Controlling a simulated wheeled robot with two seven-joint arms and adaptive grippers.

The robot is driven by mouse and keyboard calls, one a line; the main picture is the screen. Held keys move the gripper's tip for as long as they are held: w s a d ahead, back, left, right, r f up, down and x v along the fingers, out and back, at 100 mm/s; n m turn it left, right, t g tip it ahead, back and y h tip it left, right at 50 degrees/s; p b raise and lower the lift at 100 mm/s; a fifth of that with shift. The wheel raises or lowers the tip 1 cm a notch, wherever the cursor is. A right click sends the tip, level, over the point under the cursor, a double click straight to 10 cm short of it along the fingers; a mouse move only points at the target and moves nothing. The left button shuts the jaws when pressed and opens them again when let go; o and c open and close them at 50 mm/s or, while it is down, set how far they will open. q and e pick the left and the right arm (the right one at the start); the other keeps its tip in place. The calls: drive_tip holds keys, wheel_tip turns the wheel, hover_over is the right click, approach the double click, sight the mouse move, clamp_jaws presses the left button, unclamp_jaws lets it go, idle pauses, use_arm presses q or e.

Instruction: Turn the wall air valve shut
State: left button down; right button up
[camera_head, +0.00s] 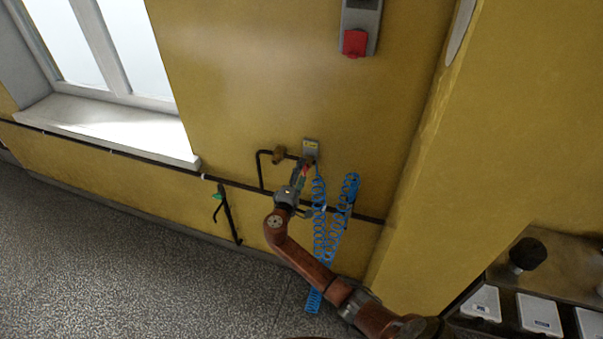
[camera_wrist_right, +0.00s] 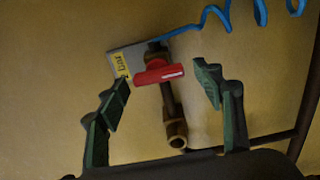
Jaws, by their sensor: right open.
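The wall air valve shows in the right wrist view with a red handle (camera_wrist_right: 158,73) on a brass and dark pipe body (camera_wrist_right: 174,132). A grey plate (camera_wrist_right: 119,55) with a yellow label is behind it on the wall. My right gripper (camera_wrist_right: 166,82) is open, with one green-padded finger on each side of the red handle and no contact visible. In the head view my right gripper (camera_head: 301,172) is at the valve and partly hides it; the grey plate (camera_head: 311,147) shows just above. My left gripper is not in view.
Blue coiled hoses (camera_head: 335,220) hang by my right arm. A dark pipe (camera_head: 135,152) runs along the yellow wall. A grey box with a red part (camera_head: 354,42) is mounted higher. White bins (camera_head: 538,314) stand at lower right. The floor (camera_head: 130,260) at left is clear.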

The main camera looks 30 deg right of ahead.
drive_tip(key=v, duration=1.2)
idle(0.3)
drive_tip(key=s+d+f+n+g+y, duration=0.1)
drive_tip(key=s+f+y, duration=0.15)
drive_tip(key=f, duration=1.05)
drive_tip(key=s+d+f+n+g+y, duration=0.1)
drive_tip(key=f+g+y, duration=0.15)
drive_tip(key=f, duration=1.05)
drive_tip(key=s+f+g+y, duration=0.1)
drive_tip(key=s+f+y, duration=0.1)
drive_tip(key=s+f, duration=0.6)
drive_tip(key=s+f+g+y, duration=0.2)
drive_tip(key=s+f, duration=0.3)
drive_tip(key=f, duration=0.8)
drive_tip(key=s+f+m+g+y, duration=0.1)
drive_tip(key=s+f+m, duration=0.1)
drive_tip(key=s+f, duration=0.65)
drive_tip(key=s+f+m+g+y, duration=0.2)
drive_tip(key=s+f, duration=0.3)
drive_tip(key=s, duration=0.6)
drive_tip(key=s+a+f+m, duration=0.1)
drive_tip(key=s+f+m, duration=0.1)
drive_tip(key=s, duration=1)
drive_tip(key=s+a+f+m+g+y, duration=0.1)
drive_tip(key=s+f, duration=0.4)
drive_tip(key=s, duration=0.7)
drive_tip(key=shift+f+m, duration=0.25)
drive_tip(key=shift+m, duration=0.65)
